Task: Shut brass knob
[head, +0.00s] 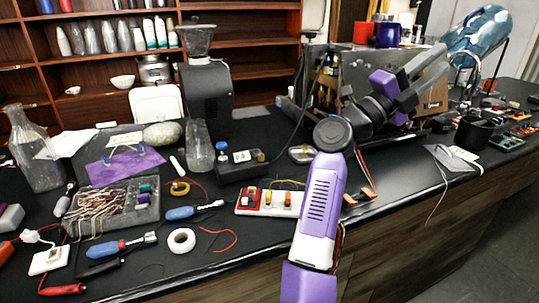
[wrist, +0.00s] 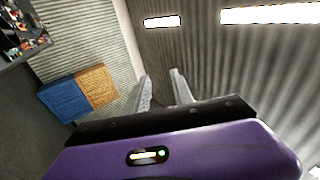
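My gripper (head: 446,59) is raised in front of the brewer, a large steel machine (head: 352,72) at the back right of the counter. Its two grey fingers point up and to the right in the head view. In the wrist view the fingers (wrist: 160,75) stand apart with nothing between them. I cannot make out a brass knob on the brewer; my arm and gripper cover part of its front. A small brass-coloured knob (head: 260,156) shows on a black box with a display, left of my arm. I cannot tell whether it is the task's knob.
A black grinder (head: 207,92), a glass carafe (head: 34,148) and a parts tray (head: 112,208) stand on the left. Screwdrivers and wires lie in front. A black pot (head: 474,133) stands right of my gripper. The wrist view shows ribbed walls and blue and orange panels.

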